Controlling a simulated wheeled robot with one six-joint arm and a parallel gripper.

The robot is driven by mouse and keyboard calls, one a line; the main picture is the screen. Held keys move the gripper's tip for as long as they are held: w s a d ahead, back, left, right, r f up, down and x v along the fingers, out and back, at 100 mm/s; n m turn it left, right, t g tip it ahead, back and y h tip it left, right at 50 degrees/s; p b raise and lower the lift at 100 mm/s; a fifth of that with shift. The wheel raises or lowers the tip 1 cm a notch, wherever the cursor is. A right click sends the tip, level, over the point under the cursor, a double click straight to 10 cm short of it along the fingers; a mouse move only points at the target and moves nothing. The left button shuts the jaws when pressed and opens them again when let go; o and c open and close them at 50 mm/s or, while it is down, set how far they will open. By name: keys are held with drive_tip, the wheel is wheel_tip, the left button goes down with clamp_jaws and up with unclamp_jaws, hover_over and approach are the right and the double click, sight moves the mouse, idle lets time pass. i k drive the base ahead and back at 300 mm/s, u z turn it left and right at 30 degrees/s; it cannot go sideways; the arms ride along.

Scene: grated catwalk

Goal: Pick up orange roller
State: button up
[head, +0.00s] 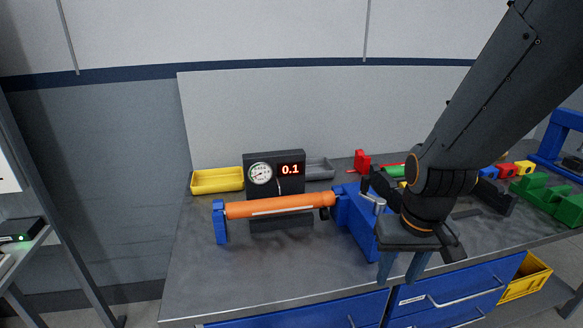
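The orange roller (280,206) lies level across the workbench, raised above its surface. Its left end rests at a blue support (220,222) and its right end meets a larger blue fixture (356,219). My gripper (402,268) points down over the front of the bench, to the right of the roller and apart from it. Its two blue-grey fingers show a gap between them, and nothing is seen in it. My arm hides part of the bench behind the gripper.
Green blocks (548,198) and other coloured parts lie at right. The bench's front left (240,285) is clear.

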sight(279, 205)
drive_tip(key=u, duration=1.6)
drive_tip(key=k, duration=0.75)
drive_tip(key=z, duration=1.05)
drive_tip(key=i, duration=1)
